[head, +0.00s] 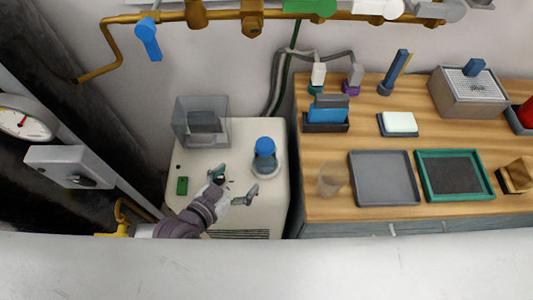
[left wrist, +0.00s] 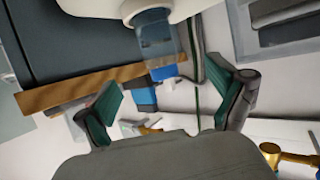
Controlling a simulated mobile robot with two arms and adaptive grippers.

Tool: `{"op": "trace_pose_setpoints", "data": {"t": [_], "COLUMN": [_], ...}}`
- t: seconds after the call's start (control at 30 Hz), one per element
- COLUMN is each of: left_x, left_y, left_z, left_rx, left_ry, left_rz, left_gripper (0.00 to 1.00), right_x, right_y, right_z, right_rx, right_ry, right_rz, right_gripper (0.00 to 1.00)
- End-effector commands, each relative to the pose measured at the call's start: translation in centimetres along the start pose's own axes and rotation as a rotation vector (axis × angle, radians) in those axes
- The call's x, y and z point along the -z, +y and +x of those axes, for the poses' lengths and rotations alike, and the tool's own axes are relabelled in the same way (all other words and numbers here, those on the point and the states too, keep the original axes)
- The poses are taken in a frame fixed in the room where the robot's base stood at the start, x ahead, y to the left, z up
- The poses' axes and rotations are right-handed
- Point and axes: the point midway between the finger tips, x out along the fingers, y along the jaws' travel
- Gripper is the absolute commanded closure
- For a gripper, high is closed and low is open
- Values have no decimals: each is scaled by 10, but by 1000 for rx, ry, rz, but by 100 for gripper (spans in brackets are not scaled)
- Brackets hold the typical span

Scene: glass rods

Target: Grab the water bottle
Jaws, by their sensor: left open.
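The water bottle (head: 265,160) is clear with a blue cap and stands upright on the white cabinet top. My left gripper (head: 236,184) is open and empty in front of the bottle, on its near left side, with its fingers apart and pointing toward it. In the left wrist view, which is turned over, the bottle (left wrist: 157,36) shows beyond the open fingers (left wrist: 170,100), cap toward the picture's lower part. No contact between fingers and bottle is visible. My right gripper is in neither view.
A clear open box (head: 201,122) stands behind left on the white cabinet (head: 235,138). A wooden bench at right holds a clear beaker (head: 331,180), a grey tray (head: 384,178) and a green-rimmed tray (head: 455,175). Brass pipes with valves run along the wall.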

Motion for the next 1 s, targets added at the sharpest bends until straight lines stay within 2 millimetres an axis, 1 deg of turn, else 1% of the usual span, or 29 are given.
{"op": "trace_pose_setpoints", "data": {"t": [0.03,0.2,0.3,0.4,0.57,0.83,0.9,1.0], "left_x": [1,2,1,1,1,2,2,2], "left_y": [0,0,0,0,1,5,5,5], "left_z": [10,44,62,72,82,120,126,129], "left_rx": [1,1,1,0,0,0,0,0], "left_ry": [3,3,1,0,0,-1,-1,-2], "left_rz": [-2,-4,-3,-3,-2,-4,-2,-1], "left_gripper": [5,5,5,5,5,5,5,5], "right_x": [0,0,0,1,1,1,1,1], "right_y": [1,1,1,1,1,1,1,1], "right_z": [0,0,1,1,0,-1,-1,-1], "right_rx": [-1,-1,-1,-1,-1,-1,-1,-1], "right_ry": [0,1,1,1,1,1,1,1], "right_rz": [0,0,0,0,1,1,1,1], "right_gripper": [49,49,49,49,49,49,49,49]}}
